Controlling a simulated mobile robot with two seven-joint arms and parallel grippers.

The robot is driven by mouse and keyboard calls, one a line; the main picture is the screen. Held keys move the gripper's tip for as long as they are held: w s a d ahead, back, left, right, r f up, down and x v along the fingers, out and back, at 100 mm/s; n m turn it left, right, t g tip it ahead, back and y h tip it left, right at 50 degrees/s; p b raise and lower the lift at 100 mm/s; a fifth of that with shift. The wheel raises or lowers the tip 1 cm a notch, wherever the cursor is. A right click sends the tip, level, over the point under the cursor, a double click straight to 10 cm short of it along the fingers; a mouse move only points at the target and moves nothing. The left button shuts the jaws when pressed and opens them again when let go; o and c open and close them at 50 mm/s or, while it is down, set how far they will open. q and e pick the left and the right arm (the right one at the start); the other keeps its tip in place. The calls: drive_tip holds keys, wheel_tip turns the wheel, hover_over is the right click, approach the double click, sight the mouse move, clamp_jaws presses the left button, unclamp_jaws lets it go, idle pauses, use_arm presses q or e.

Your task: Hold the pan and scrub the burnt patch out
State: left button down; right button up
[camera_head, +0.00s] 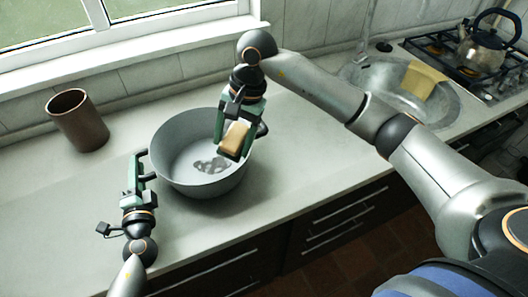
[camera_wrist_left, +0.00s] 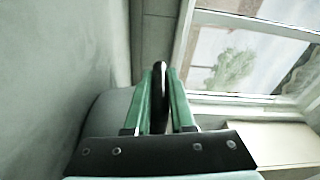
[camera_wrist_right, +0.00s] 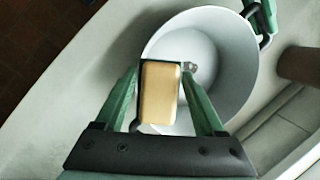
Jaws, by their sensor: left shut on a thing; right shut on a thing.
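The grey pan (camera_head: 172,145) stands upright on the counter below the window. A grey, blotchy burnt patch (camera_head: 207,166) shows on its pale inside floor. My left gripper (camera_head: 143,166) is at the pan's left side, shut on its dark handle (camera_wrist_left: 160,95). My right gripper (camera_head: 235,148) reaches down into the pan from above, shut on a tan sponge (camera_head: 236,136). The sponge also shows in the right wrist view (camera_wrist_right: 160,95), where it hides much of the pan floor. The sponge is beside the patch; whether it touches the floor I cannot tell.
A brown cup (camera_head: 78,120) stands at the left near the wall. At the right are a sink (camera_head: 375,85) with a yellow cloth (camera_head: 422,80) over its edge, and a kettle (camera_head: 480,48) on the hob. The counter right of the pan is clear.

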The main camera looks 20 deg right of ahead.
drive_tip(key=w+a+f+m+t+y, duration=0.1)
drive_tip(key=w+a+m+t, duration=0.1)
drive_tip(key=w+a+m, duration=0.65)
drive_tip(key=shift+m, duration=0.55)
drive_tip(key=shift+s+a+f, duration=0.2)
drive_tip(key=shift+f, duration=1.65)
drive_tip(key=shift+s+a+f, duration=0.2)
drive_tip(key=shift+a+f, duration=0.05)
drive_tip(key=shift+f, duration=1.6)
drive_tip(key=shift+s+a+f, duration=0.2)
drive_tip(key=shift+f, duration=1.65)
drive_tip(key=shift+f, duration=0.55)
